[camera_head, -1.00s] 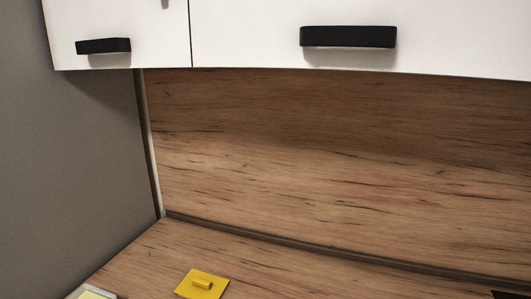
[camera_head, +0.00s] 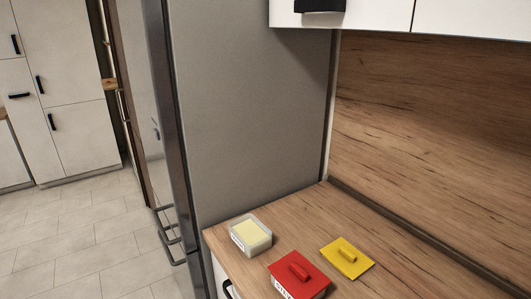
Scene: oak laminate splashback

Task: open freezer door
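A tall grey fridge-freezer (camera_head: 250,110) stands left of the worktop, seen from its side. Its front, with the door edge (camera_head: 170,120), faces left and is seen almost edge-on. Dark bar handles (camera_head: 168,235) stick out low on that front. I cannot tell for sure which door is the freezer's, and the doors look shut. Neither of my grippers is in view.
The wooden worktop (camera_head: 390,268) carries a pale open-topped tub (camera_head: 251,236), a red-lidded box (camera_head: 299,272) and a yellow lid-like piece (camera_head: 347,257). White wall cupboards (camera_head: 375,14) hang above. Tiled floor (camera_head: 70,240) is clear at left, before white cabinets (camera_head: 70,100).

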